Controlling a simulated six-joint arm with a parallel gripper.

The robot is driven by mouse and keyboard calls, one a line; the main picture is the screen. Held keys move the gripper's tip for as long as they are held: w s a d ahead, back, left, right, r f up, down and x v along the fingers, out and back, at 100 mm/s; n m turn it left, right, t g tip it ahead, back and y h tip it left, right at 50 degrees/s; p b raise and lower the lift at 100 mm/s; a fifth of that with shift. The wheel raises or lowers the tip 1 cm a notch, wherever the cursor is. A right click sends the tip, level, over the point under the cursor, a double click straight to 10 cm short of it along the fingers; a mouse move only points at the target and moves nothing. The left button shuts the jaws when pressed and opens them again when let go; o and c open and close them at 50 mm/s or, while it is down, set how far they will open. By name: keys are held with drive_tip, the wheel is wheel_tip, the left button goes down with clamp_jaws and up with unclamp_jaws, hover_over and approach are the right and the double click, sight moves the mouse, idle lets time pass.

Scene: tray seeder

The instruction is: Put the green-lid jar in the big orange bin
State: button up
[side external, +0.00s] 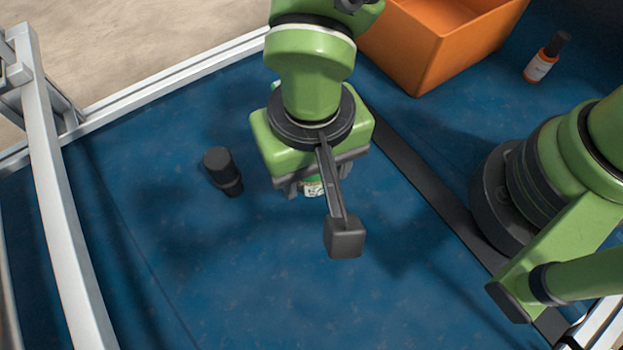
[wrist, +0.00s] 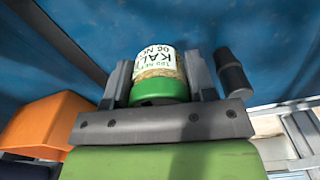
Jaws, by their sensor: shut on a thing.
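The green-lid jar (wrist: 158,72) has a white label with dark print and a green lid, and it sits between the two fingers of my gripper (wrist: 158,80) in the wrist view. My gripper is shut on it. In the side external view, only a small part of the jar (side external: 313,187) shows below my gripper (side external: 318,185); the rest is hidden by my wrist. I cannot tell whether the jar touches the blue surface. The big orange bin (side external: 432,50) stands at the upper right, apart from my gripper, and shows at the left of the wrist view (wrist: 45,122).
A black cylindrical object (side external: 222,170) stands close to the left of my gripper. An orange bottle with a dark cap (side external: 545,60) is right of the bin. A dark strip (side external: 420,170) crosses the blue surface (side external: 230,290). A metal frame (side external: 70,200) edges the left side.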

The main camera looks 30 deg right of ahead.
drive_tip(key=shift+r, duration=1.5)
wheel_tip(320, 180, up, 8)
drive_tip(key=shift+f, duration=0.25)
drive_tip(key=shift+w+d+r, duration=0.2)
drive_tip(key=shift+w+d, duration=0.05)
drive_tip(key=shift+w, duration=0.2)
drive_tip(key=w+d+m, duration=0.5)
drive_tip(key=w+d, duration=0.2)
drive_tip(key=w, duration=0.2)
drive_tip(key=m, duration=1.3)
hover_over(445, 23)
wheel_tip(445, 23, down, 10)
drive_tip(key=shift+f, duration=2.6)
